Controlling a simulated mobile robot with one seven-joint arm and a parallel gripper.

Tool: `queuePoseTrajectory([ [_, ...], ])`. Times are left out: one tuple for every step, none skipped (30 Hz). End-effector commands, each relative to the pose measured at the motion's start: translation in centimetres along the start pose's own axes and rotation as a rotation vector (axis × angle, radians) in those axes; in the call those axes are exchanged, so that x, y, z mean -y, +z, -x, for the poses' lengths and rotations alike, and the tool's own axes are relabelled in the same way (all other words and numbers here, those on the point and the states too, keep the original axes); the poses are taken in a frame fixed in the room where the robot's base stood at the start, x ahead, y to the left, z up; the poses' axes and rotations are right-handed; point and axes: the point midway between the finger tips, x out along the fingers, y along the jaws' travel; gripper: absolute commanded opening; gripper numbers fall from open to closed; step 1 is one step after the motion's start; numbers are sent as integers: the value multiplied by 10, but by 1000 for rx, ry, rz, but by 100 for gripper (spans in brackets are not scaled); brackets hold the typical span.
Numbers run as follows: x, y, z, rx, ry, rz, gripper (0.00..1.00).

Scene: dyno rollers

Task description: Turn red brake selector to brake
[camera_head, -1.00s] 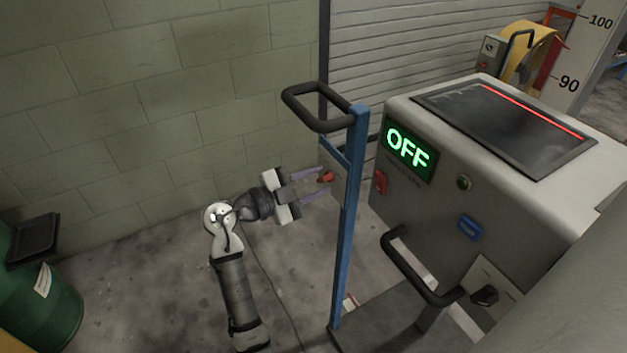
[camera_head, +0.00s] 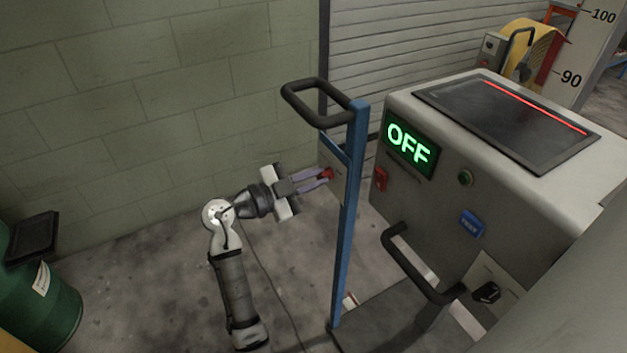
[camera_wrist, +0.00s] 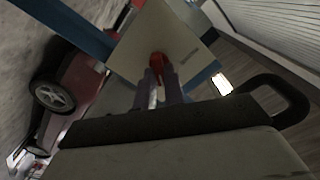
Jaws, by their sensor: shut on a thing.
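The red brake selector (camera_head: 326,174) is a small red knob on a plate (camera_head: 333,160) fixed to the blue post (camera_head: 349,215). My gripper (camera_head: 321,176) comes from the left with its purple-grey fingers closed on the knob. In the wrist view the red selector (camera_wrist: 158,62) stands out from the pale plate (camera_wrist: 178,32), between the tips of my gripper (camera_wrist: 160,74). The fingers hide part of the knob. Any markings on the plate are too small to read, so its setting cannot be told.
A grey console (camera_head: 500,150) with a green OFF display (camera_head: 408,144) stands to the right. Black handles (camera_head: 318,100) stick out from the post top and the console front. A green drum (camera_head: 45,305) is at the lower left. The wall is behind my arm.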

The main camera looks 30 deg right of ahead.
Motion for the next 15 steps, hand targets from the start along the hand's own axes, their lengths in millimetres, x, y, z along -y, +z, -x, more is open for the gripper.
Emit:
queuePoseTrajectory([
  [-1,2,1,1,0,37,0],
  [-1,2,1,1,0,62,0],
  [-1,2,0,1,1,98,0],
  [-1,2,0,1,1,125,0],
  [0,1,0,1,1,154,0],
  [0,1,0,1,2,192,0],
  [0,1,0,1,1,220,0],
  [0,1,0,1,1,249,0],
  [1,1,1,1,1,287,0],
  [1,1,1,1,1,315,0],
  [2,1,1,1,1,344,0],
  [2,1,1,1,1,382,0],
  [2,1,1,1,1,411,0],
  [2,1,0,1,1,440,0],
  [2,0,0,1,1,478,0],
])
